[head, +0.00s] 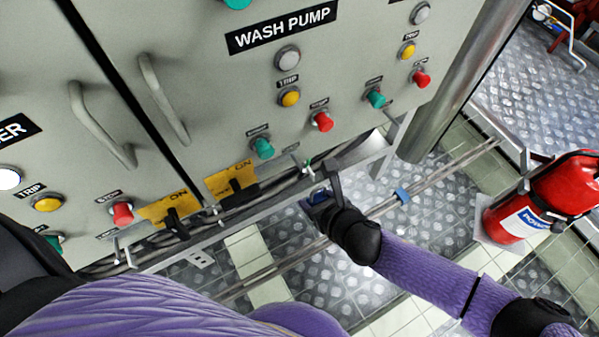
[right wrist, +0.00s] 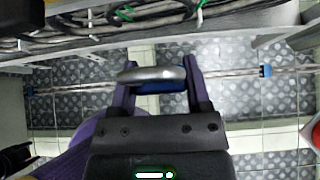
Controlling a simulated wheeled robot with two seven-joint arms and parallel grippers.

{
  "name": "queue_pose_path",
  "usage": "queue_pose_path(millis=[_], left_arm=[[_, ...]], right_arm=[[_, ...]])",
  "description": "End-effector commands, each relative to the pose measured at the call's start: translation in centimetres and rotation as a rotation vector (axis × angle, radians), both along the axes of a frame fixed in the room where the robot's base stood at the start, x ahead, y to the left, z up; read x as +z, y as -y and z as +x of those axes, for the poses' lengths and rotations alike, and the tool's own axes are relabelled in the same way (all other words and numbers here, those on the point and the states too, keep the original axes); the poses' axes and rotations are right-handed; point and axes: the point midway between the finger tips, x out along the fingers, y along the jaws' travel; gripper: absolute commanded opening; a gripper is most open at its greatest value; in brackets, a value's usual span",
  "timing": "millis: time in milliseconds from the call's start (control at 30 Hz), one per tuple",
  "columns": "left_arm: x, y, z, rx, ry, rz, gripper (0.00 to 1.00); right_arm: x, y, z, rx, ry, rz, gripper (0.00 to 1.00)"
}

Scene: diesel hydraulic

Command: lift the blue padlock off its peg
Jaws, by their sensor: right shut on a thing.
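The blue padlock (right wrist: 160,86) is between the two fingers of my right gripper (right wrist: 160,64) in the right wrist view. Its silver shackle (right wrist: 150,74) lies across the fingers, and much of the blue body is hidden. No peg shows through the shackle in that view. In the head view, the right gripper (head: 325,187) is just below the cabinet's lower edge, with a little of the padlock's blue beside it. A short peg (head: 307,167) sticks out of the panel above and left of the gripper. My left gripper is not in view.
The grey cabinet (head: 220,90) has buttons, handles and yellow tags (head: 231,182). Cables (right wrist: 90,22) and a metal rail (head: 215,240) run under it. Pipes with a blue clamp (head: 402,194) cross the floor. A red extinguisher (head: 545,195) stands at the right.

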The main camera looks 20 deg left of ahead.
Motion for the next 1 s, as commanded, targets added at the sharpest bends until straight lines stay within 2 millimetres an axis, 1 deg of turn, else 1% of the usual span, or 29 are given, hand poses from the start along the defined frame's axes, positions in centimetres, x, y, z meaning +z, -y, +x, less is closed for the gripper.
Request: queue_pose_path(millis=[33, 100, 400, 500, 600, 800, 867, 967, 1000], left_arm=[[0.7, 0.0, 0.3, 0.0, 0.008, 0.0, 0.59], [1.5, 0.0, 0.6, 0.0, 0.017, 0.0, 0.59], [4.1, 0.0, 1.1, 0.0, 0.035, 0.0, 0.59], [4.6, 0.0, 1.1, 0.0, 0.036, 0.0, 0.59], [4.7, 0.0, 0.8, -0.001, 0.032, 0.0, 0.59], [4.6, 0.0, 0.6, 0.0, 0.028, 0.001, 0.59], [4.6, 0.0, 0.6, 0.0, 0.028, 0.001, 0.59], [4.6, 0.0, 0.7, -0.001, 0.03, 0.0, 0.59], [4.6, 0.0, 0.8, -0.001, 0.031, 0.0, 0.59]], right_arm=[[0.7, 0.3, -0.2, -0.001, 0.003, 0.0, 0.14], [1.3, 0.9, -0.6, -0.001, 0.004, -0.001, 0.14], [3.0, 3.1, -2.4, 0.0, 0.003, 0.0, 0.14], [3.2, 3.7, -2.8, 0.0, 0.003, -0.001, 0.14], [3.1, 3.8, -2.9, 0.001, 0.001, 0.0, 0.14], [3.0, 3.8, -2.9, 0.0, 0.0, 0.0, 0.14], [3.2, 3.7, -2.7, -0.009, 0.001, 0.0, 0.14], [4.9, 3.0, -1.3, -0.075, 0.007, 0.003, 0.14], [6.1, 2.6, -0.5, -0.123, 0.009, 0.004, 0.14]])
